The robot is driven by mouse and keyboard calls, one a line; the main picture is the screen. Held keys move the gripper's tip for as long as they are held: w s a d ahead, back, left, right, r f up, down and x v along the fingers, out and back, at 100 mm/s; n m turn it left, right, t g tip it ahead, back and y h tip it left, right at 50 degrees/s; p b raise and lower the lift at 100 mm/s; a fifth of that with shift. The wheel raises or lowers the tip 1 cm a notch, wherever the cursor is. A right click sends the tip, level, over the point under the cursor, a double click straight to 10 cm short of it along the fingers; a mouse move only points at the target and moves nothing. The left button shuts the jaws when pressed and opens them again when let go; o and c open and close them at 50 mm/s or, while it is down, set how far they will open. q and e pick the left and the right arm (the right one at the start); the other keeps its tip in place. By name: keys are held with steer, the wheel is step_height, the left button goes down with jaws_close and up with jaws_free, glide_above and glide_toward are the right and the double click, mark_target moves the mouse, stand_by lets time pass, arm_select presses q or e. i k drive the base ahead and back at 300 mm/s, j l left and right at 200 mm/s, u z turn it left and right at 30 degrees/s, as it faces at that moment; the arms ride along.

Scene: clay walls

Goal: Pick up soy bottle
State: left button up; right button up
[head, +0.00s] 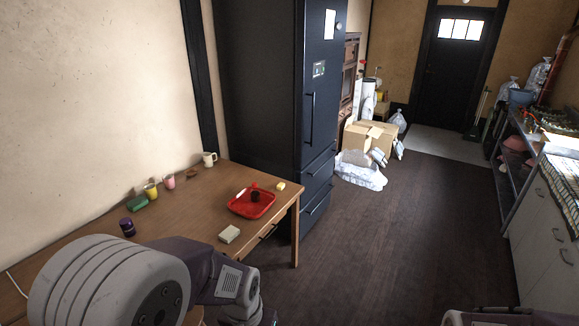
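A small dark object with a red top (255,195), which looks like the soy bottle, stands on a red tray (239,208). The tray lies near the right end of the wooden table (185,215). A light, thin item lies at the tray's left side, too small to identify. My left arm fills the lower left and covers the near part of the table. Its fingertips do not show. Only a piece of my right arm shows at the bottom right edge, without its gripper. Nothing visible touches the bottle.
The table also holds a purple jar (127,227), a green item (137,203), yellow (151,190) and pink (169,181) cups, a cream mug (209,159), a pale block (229,234) and a yellow block (281,186). A dark fridge (260,80) stands behind. The floor (400,235) on the right is clear.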

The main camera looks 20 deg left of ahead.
mark_target(255, 193)
steer(key=i+l+u, duration=0.1)
steer(key=i, duration=0.55)
steer(key=i+l+u, duration=0.15)
steer(key=i, duration=0.5)
steer(key=i+j+u, duration=0.15)
steer(key=u, duration=0.25)
steer(key=i+u, duration=0.55)
steer(key=u, duration=0.25)
steer(key=i+u, duration=0.25)
steer(key=u, duration=0.5)
steer(key=i+l, duration=0.05)
